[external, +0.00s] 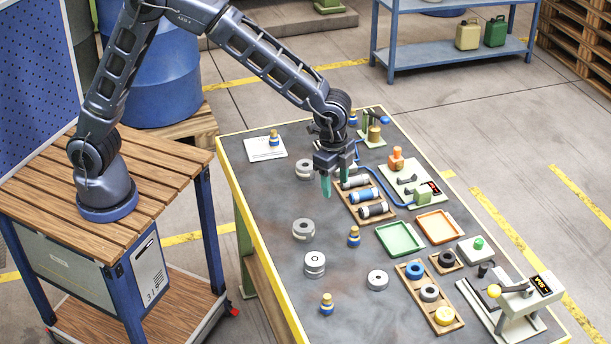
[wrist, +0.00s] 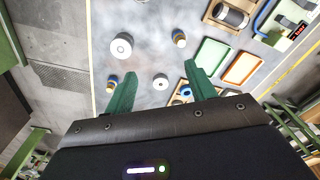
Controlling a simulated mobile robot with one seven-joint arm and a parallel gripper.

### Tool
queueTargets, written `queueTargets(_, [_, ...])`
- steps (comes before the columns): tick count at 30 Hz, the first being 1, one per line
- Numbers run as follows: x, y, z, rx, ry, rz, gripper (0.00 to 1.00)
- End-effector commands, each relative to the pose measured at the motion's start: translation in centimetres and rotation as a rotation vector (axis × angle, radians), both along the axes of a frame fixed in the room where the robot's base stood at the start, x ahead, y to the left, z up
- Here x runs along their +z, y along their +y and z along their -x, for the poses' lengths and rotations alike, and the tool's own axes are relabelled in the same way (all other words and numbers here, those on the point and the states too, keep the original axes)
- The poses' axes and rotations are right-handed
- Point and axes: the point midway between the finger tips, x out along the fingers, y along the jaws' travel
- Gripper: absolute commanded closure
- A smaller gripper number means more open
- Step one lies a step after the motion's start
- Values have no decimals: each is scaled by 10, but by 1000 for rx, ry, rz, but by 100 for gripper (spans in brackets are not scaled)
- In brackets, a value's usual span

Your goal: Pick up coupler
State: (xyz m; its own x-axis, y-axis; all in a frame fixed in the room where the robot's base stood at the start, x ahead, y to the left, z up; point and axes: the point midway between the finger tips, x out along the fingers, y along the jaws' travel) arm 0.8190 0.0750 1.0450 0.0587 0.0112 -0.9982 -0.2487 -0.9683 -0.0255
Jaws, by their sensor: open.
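No piece is labelled as the coupler, and I cannot tell which one it is. Several grey round metal pieces stand on the table (external: 270,205): one at the back (external: 303,168), one in the middle (external: 306,230), a taller one (external: 314,263) and one farther right (external: 377,280). Small blue-and-brass fittings stand among them, such as one (external: 354,236) left of the green tray. My gripper (external: 336,180) is open and empty above the table, beside the rack of rollers. In the wrist view, a grey piece (wrist: 161,80) shows between the green fingers, a larger one (wrist: 121,46) beyond them.
A wooden rack with rollers (external: 373,211), a green tray (external: 399,239) and an orange tray (external: 437,226) lie to the right. A wooden holder with rings (external: 416,310) and a press-like device (external: 520,300) stand at the front right. The table's left strip is mostly clear.

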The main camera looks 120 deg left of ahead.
Motion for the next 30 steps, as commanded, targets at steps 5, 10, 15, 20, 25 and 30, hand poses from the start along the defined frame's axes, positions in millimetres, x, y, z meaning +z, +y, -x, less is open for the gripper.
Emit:
queueTargets(5, [-51, 22, -27, -20, 35, 5, 44])
queueTargets(10, [-84, 35, -42, -37, 53, 9, 44])
queueTargets(15, [-98, 40, -47, -45, 60, 10, 44])
queueTargets(20, [-109, 41, -47, -45, 61, 10, 44])
queueTargets(25, [-133, 41, -47, -45, 61, 11, 44])
queueTargets(30, [-152, 41, -47, -44, 60, 10, 44])
